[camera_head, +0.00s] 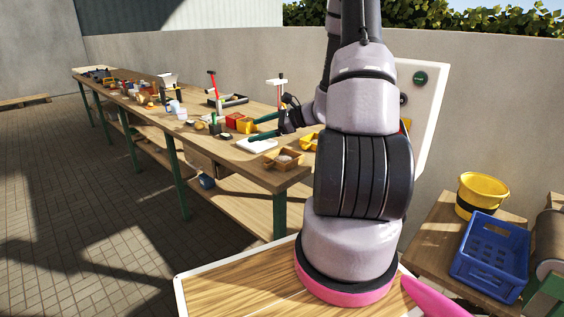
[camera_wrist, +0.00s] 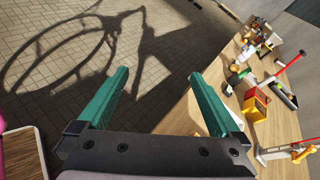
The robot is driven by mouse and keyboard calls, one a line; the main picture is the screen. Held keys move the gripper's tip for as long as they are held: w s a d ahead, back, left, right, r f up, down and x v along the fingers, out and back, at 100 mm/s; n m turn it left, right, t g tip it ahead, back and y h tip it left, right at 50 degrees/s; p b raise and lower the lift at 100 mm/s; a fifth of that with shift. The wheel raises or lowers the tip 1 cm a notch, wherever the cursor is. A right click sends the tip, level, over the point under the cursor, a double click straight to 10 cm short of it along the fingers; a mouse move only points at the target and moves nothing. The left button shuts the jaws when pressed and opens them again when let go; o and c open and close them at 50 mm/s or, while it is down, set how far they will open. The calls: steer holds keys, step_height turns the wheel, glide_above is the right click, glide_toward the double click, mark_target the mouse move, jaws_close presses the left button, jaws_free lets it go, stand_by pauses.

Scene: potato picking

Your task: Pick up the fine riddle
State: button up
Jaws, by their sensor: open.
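My gripper (camera_head: 262,126) is open and empty, with two green fingers apart over the near part of the long workbench (camera_head: 232,152). In the wrist view its fingers (camera_wrist: 160,74) straddle the bench's front edge and the paved floor, with nothing between them. I cannot make out the fine riddle for certain. A small square wooden frame or tray (camera_head: 283,159) sits at the near end of the bench, below and right of my gripper; I cannot tell whether it is a riddle. My arm hides part of the bench's right side.
A red box (camera_head: 232,119) and a yellow box (camera_head: 245,126) stand close by my gripper. A white slab (camera_head: 256,145) lies below it. Tools crowd the bench further back. A blue crate (camera_head: 490,252) and yellow bucket (camera_head: 481,190) stand right. The paved floor at left is clear.

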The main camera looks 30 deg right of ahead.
steer(key=w+d+f+m+t+h, duration=0.25)
steer(key=d+f+m, duration=0.25)
steer(key=d+f, duration=0.25)
steer(key=m+t+h, duration=0.2)
steer(key=m+h, duration=0.1)
steer(key=m, duration=0.2)
glide_toward(269, 162)
steer(key=shift+x, duration=4.2)
steer(key=shift+d+f, duration=0.1)
steer(key=shift+d, duration=0.05)
steer(key=c, duration=1.5)
